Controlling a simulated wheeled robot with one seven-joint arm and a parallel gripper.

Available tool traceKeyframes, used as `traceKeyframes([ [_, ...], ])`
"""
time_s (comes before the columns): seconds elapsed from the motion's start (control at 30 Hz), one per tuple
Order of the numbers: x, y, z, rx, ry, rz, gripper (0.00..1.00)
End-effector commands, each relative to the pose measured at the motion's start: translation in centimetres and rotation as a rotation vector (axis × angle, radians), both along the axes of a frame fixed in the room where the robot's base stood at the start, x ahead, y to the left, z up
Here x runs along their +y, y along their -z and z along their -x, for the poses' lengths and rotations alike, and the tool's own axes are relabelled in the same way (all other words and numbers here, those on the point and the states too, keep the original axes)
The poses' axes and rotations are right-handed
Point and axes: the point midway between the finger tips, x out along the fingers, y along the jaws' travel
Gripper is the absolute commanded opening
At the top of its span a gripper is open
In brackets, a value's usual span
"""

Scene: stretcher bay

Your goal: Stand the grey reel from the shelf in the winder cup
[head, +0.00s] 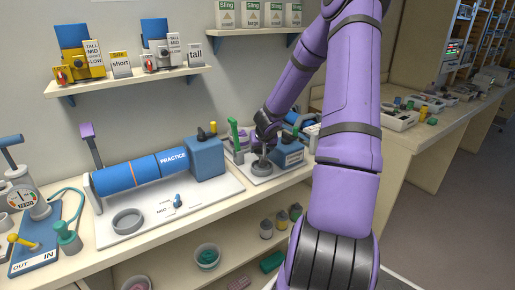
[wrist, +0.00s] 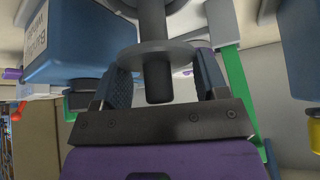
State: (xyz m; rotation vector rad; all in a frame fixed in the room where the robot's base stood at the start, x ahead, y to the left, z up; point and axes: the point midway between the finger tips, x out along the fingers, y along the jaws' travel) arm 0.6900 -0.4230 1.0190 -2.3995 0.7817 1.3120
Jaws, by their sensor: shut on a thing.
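My gripper (head: 264,146) is shut on the grey reel and holds it low over the small tray at the back right of the counter. In the head view a grey round disc (head: 261,167) shows just below the fingers. I cannot tell whether it is the reel's lower flange or the cup. In the wrist view, which looks upside down, the reel's flange (wrist: 155,54) and dark spindle lie between the two fingers (wrist: 160,85). The spindle runs toward the tray. Whether its far end touches the winder cup is hidden.
A blue PRACTICE roller (head: 130,172) and a grey ring (head: 127,221) occupy the left tray. A wall shelf (head: 130,82) holds labelled devices.

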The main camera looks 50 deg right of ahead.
Motion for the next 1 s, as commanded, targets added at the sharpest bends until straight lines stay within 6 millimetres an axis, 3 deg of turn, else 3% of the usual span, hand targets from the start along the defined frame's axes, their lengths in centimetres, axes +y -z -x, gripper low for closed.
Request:
traceKeyframes([
  [0.57, -0.11, 0.88, 0.13, 0.000, -0.001, -0.001, 0.42],
  [0.6, -0.11, 0.94, 0.13, 0.000, -0.001, -0.001, 0.69],
  [0.7, -0.11, 0.89, 0.12, 0.000, 0.000, 0.000, 0.92],
  [1.0, -0.11, 0.80, 0.12, 0.000, 0.000, 0.000, 0.93],
])
